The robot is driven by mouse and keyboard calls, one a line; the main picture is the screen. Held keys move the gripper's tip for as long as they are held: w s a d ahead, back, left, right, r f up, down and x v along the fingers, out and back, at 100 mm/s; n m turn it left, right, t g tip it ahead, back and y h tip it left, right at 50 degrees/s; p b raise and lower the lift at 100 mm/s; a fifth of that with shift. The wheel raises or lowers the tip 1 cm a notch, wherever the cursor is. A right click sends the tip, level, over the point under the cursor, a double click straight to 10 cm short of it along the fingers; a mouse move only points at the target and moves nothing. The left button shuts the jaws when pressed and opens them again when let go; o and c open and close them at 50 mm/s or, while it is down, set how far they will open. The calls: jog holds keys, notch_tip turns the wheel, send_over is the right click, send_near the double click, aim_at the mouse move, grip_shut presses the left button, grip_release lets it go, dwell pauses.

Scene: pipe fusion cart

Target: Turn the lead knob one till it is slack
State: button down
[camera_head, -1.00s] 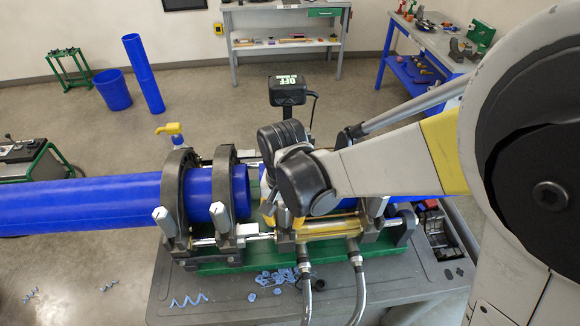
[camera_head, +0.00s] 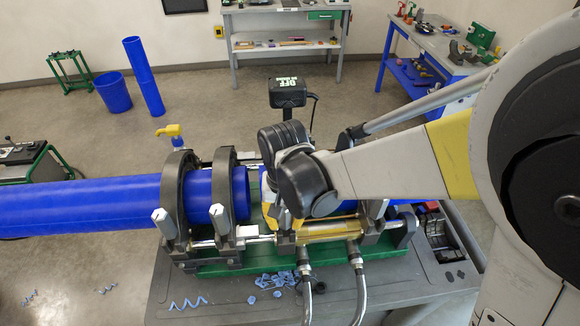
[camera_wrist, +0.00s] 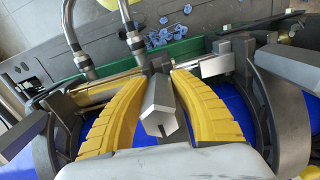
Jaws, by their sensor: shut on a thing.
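My gripper (camera_wrist: 160,84) has its two ribbed yellow fingers on either side of a silver, faceted clamp knob (camera_wrist: 160,108). They are shut on it, and its flat end faces the wrist camera. In the head view my gripper (camera_head: 284,212) sits over the middle of the pipe fusion cart, and my wrist hides much of this knob. Two similar silver knobs stand at the clamps to the left: an outer knob (camera_head: 164,223) and an inner knob (camera_head: 220,218). I cannot tell from the picture how tight the held knob is.
A long blue pipe (camera_head: 80,204) runs through the black clamp rings (camera_head: 180,188) on the left. Two hoses (camera_head: 359,290) come off the cart's front. Blue shavings (camera_head: 275,282) lie on the grey top (camera_head: 230,306). A black OFF-labelled box (camera_head: 287,91) stands behind.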

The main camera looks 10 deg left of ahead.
jog(key=shift+n, duration=0.5)
jog(key=shift+d+n+b, duration=0.1)
jog(key=shift+n+b, duration=0.4)
jog(key=shift+n, duration=0.9)
jog(key=shift+w+n, duration=0.1)
jog(key=shift+n, duration=0.4)
jog(key=shift+n, duration=0.4)
